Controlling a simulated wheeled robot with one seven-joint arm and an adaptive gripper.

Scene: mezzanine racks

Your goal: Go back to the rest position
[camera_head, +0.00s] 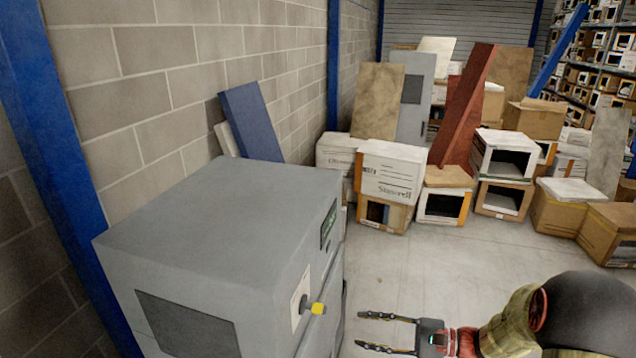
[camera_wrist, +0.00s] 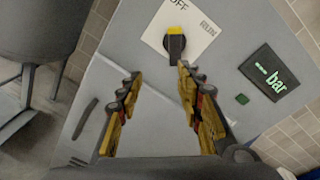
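My gripper (camera_head: 366,330) is at the lower middle of the head view, to the right of a grey cabinet (camera_head: 225,215). Its two fingers are spread apart with nothing between them. In the wrist view my gripper (camera_wrist: 157,75) is open too and faces the cabinet front (camera_wrist: 150,110). A rotary switch (camera_head: 312,307) with a yellow handle sits on a white plate on the cabinet. In the wrist view the switch (camera_wrist: 175,45) is just beyond the fingertips, apart from them, and the plate reads "OFF". A dark display (camera_wrist: 275,84) reading "bar" is to its right.
Stacked boxes (camera_head: 390,172) and leaning boards (camera_head: 465,110) stand at the back. A block wall (camera_head: 170,85) and blue posts (camera_head: 55,150) are at the left. Concrete floor (camera_head: 440,268) between cabinet and boxes is clear. Loaded shelves (camera_head: 600,60) stand at the far right.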

